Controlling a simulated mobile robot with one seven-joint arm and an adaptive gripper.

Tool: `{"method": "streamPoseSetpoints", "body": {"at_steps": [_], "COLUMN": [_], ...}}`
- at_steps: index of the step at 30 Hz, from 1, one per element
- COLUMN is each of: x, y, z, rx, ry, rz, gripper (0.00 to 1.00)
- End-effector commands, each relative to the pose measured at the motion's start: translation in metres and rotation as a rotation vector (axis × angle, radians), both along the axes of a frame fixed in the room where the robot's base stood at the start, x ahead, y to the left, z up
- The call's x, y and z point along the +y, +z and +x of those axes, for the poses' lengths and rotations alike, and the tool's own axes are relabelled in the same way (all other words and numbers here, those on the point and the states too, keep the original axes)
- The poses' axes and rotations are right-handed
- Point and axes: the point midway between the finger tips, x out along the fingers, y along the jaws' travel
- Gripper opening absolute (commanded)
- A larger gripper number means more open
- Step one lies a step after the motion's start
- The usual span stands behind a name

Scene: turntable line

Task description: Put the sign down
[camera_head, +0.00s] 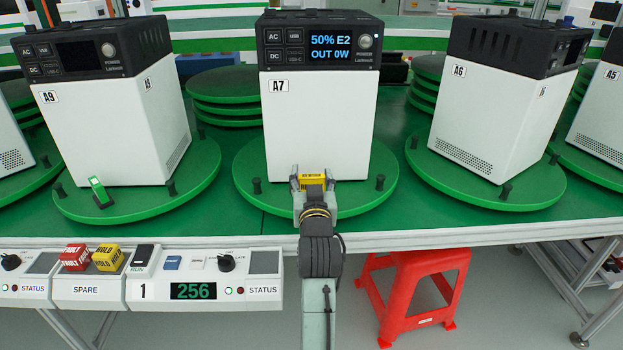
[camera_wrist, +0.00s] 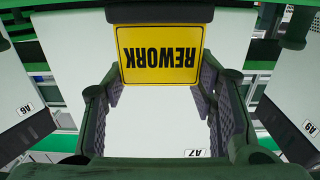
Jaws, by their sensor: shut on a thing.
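The sign is a small yellow plate reading REWORK, with a black edge; it shows between my fingertips in the head view (camera_head: 313,180) and upside down in the wrist view (camera_wrist: 160,55). My gripper (camera_head: 312,185) is shut on it, with one finger on each side in the wrist view (camera_wrist: 160,88). The sign is in front of the lower white face of unit A7 (camera_head: 318,120), over the front part of its green turntable (camera_head: 250,180). I cannot tell whether the sign's base touches the turntable.
Unit A9 (camera_head: 118,120) and unit A6 (camera_head: 490,120) stand on turntables on either side. Short black pegs (camera_head: 257,186) rise from the turntable rims. A control panel (camera_head: 205,280) with FAULT and HOLD blocks (camera_head: 92,257) is at front left. A red stool (camera_head: 418,290) stands below.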

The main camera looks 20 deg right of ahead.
Motion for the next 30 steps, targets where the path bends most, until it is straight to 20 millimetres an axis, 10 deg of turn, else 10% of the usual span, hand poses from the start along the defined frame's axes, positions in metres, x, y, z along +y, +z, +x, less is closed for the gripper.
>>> {"method": "streamPoseSetpoints", "body": {"at_steps": [1,2,10,22,30], "x": [0.000,0.000,0.000,0.001,0.015], "y": [-0.003,-0.003,-0.002,0.001,-0.002], "z": [0.000,0.000,0.000,-0.002,-0.051], "rx": [0.000,0.001,0.000,0.000,-0.001], "ry": [0.000,0.000,0.000,0.000,-0.001], "rz": [0.000,0.000,0.000,0.000,0.001], "gripper": [0.22,0.53,0.71,0.72,0.72]}}
